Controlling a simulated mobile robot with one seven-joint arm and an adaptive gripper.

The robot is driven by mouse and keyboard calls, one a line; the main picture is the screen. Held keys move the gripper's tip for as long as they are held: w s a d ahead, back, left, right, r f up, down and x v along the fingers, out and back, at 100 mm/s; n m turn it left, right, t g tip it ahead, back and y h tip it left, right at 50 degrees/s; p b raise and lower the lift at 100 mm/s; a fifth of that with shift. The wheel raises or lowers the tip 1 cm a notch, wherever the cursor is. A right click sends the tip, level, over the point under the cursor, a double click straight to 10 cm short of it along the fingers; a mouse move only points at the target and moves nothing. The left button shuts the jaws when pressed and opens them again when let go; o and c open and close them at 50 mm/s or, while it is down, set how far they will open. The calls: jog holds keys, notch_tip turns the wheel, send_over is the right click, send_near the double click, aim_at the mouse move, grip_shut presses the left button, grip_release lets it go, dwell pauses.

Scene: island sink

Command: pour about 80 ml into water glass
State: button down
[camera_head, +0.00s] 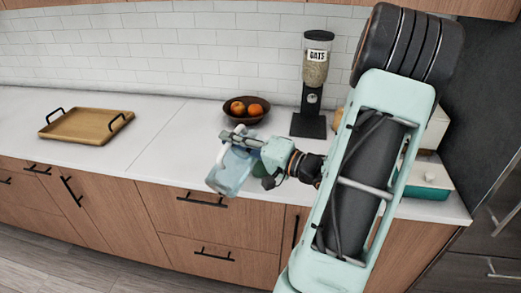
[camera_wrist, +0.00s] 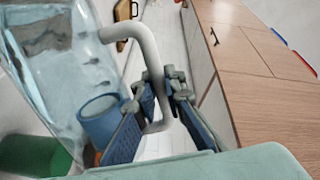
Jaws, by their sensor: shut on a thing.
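A clear, bluish jug (camera_head: 230,170) with a pale handle hangs tilted at the counter's front edge in the head view. In the wrist view the jug (camera_wrist: 45,60) fills the left side, and its white handle (camera_wrist: 146,45) passes between my fingers. My gripper (camera_head: 245,142) is shut on this handle; its blue finger pads show in the wrist view (camera_wrist: 152,110). A blue round-rimmed thing (camera_wrist: 101,122) shows beside the jug's wall there; I cannot tell whether it is the water glass. No water glass is clear in the head view, and the water level is unclear.
A wooden tray (camera_head: 75,125) lies at the left of the white counter (camera_head: 140,120). A dark bowl with oranges (camera_head: 262,118) and an oats dispenser (camera_head: 312,85) stand behind the jug. A teal-based box (camera_head: 424,181) is at the right. The counter between tray and bowl is clear.

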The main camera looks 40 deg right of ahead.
aim_at(238, 128)
jog(key=shift+w+d+r+m+p, duration=0.15)
jog(key=shift+d+r+m+p, duration=0.2)
jog(key=shift+r+m, duration=0.1)
jog(key=shift+d+r+p, duration=0.1)
jog(key=shift+r+p, duration=0.15)
jog(key=shift+p, duration=0.2)
jog(key=shift+w+d+r+m+p, duration=0.25)
jog(key=shift+d+p, duration=0.25)
jog(key=shift+p, duration=0.25)
jog(key=shift+w+d+r+m+p, duration=0.15)
jog(key=shift+d+m+p, duration=0.25)
jog(key=shift+p, duration=0.3)
jog(key=shift+w+d+r+p, duration=0.1)
jog(key=shift+d+r+p, duration=0.15)
jog(key=shift+p, duration=0.45)
dwell(0.8)
jog(key=shift+a+f+b, duration=0.15)
jog(key=shift+f+b, duration=0.15)
jog(key=a+f+b, duration=0.1)
jog(key=b, duration=0.1)
jog(key=s+a+n+b, duration=0.1)
jog(key=b, duration=0.1)
jog(key=a+f+n+b, duration=0.1)
jog(key=b, duration=0.1)
jog(key=shift+s+a+f, duration=0.3)
jog(key=shift+a, duration=0.1)
jog(key=shift+s+a+f+n+b, duration=0.25)
jog(key=shift+a+f+n+b, duration=0.35)
jog(key=shift+f+n+b, duration=0.35)
jog(key=shift+r, duration=0.1)
